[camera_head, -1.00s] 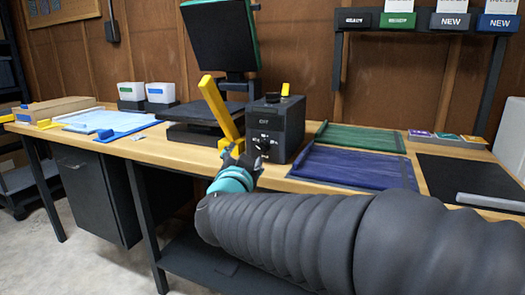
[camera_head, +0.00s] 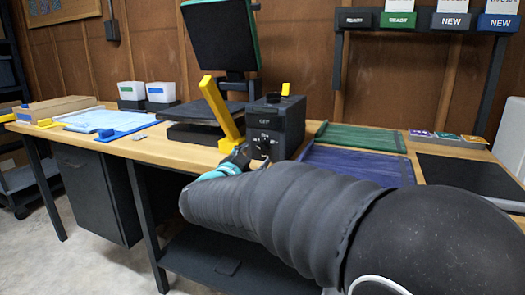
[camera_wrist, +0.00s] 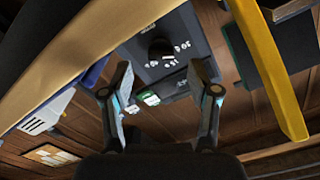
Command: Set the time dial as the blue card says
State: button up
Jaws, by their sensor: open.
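The dark control box (camera_head: 285,117) stands on the bench, with white marks on its front face. Its round dark dial (camera_wrist: 160,48) has a pale pointer and white markings around it in the wrist view. In the head view my gripper (camera_head: 240,158) is just in front of the box and partly hides the dial. A blue holder (camera_head: 497,22) on the wall rail bears a white card, cropped at the top and unreadable.
A yellow lever (camera_head: 221,110) rises close left of the box, by a black press (camera_head: 222,35); it is also near in the wrist view (camera_wrist: 270,65). Blue (camera_head: 350,164) and green (camera_head: 360,137) trays lie right. The bench edge (camera_wrist: 85,50) runs close by.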

aim_at(261, 150)
jog(key=shift+x, duration=2.45)
grip_shut()
